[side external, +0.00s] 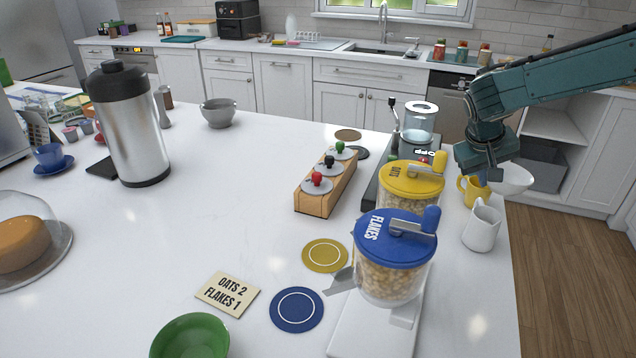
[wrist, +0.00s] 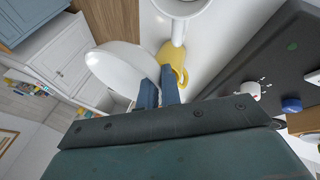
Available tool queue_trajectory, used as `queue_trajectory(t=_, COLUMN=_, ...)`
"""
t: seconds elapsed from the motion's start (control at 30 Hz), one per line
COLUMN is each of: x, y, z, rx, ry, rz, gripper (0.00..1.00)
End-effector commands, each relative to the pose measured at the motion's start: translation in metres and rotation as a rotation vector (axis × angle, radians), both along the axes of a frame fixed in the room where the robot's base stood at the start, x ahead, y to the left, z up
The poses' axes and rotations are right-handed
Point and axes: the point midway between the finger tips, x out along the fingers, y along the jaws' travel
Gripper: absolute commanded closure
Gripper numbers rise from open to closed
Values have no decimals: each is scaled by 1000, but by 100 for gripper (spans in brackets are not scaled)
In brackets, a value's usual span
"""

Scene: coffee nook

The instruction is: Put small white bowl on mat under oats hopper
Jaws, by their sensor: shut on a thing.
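The small white bowl (side external: 514,179) is at the right end of the counter, beside my gripper (side external: 487,176). In the wrist view, the white bowl (wrist: 125,66) has its rim between my blue fingertips (wrist: 158,88), which are shut on it. Whether it touches the counter is unclear. The oats hopper has a yellow lid (side external: 411,178) and stands behind the blue-lidded flakes hopper (side external: 396,240), which partly hides it. A round yellow mat (side external: 325,256) lies bare to the left of the hoppers. A round blue mat (side external: 296,310) lies nearer the front.
A yellow mug (side external: 471,190) and a white pitcher (side external: 482,226) stand close to my gripper. A wooden rack (side external: 327,186) with coloured knobs, a card (side external: 227,294) and a green bowl (side external: 190,338) are further left. The middle-left counter is clear.

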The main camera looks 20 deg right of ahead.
Motion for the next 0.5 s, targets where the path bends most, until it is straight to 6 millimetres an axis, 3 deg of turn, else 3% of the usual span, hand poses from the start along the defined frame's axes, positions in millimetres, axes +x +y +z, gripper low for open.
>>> queue_trajectory(t=0.27, x=11, y=14, z=0, rx=0, ry=-1, rz=63, gripper=100)
queue_trajectory(t=0.5, x=41, y=54, z=2, rx=0, ry=-2, rz=250, gripper=100)
